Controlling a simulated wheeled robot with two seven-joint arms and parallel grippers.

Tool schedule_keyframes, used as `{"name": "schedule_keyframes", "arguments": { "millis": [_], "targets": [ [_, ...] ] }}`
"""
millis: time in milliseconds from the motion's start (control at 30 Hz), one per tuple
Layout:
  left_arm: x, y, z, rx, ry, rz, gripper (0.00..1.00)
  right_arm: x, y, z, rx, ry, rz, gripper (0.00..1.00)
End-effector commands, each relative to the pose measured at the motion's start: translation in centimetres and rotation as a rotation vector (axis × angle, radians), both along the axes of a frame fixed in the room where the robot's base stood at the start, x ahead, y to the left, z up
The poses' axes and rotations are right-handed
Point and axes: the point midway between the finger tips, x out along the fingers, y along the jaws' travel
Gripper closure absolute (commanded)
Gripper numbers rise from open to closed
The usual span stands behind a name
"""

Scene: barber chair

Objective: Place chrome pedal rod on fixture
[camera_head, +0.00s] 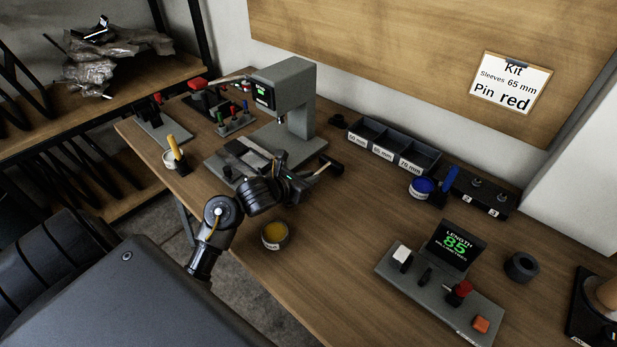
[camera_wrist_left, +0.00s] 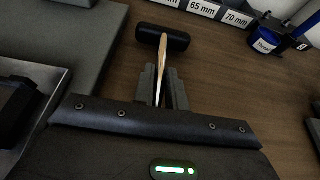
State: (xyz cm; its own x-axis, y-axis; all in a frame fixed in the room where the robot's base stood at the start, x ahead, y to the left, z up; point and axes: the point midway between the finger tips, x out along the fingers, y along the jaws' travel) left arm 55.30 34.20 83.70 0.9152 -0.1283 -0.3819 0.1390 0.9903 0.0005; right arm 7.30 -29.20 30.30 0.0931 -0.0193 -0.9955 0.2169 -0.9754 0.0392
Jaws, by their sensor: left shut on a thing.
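My left gripper (camera_head: 304,183) is shut on the wooden handle of a black-headed mallet (camera_head: 333,166). The mallet head (camera_wrist_left: 163,38) points away from the gripper, and the handle runs between the fingers (camera_wrist_left: 161,88) in the left wrist view. The gripper is at the front right of a grey press (camera_head: 290,100), over or near the table; the exact height is unclear. A metal plate fixture (camera_head: 242,153) lies on the press base, left of the gripper. I cannot make out a chrome pedal rod with certainty. My right gripper is not in view.
A labelled three-bin tray (camera_head: 395,147) stands behind. A blue-topped pot (camera_head: 422,188), a yellow-filled pot (camera_head: 274,235) and a length gauge reading 85 (camera_head: 440,285) stand on the table (camera_head: 350,240). The wood between the yellow pot and the gauge is clear.

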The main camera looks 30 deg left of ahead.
Motion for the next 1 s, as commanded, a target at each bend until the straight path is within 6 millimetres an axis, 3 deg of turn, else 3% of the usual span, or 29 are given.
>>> {"name": "schedule_keyframes", "arguments": {
  "millis": [300, 333, 500, 867, 1000],
  "targets": [
    [0.0, 0.0, -0.3, 0.001, -0.002, 0.001, 1.00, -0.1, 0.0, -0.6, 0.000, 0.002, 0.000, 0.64],
    [0.0, 0.0, -0.4, 0.001, 0.001, 0.001, 0.85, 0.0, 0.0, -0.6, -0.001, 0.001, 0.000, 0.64],
    [0.0, 0.0, -0.3, 0.001, 0.001, 0.001, 0.65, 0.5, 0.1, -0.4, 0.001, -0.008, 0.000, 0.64],
    [0.0, 0.0, 0.3, -0.002, 0.001, 0.001, 0.65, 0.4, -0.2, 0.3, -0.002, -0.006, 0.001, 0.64],
    [-2.0, 0.4, 0.8, 0.006, 0.001, 0.000, 0.65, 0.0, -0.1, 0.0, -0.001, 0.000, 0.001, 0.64]
  ]
}}
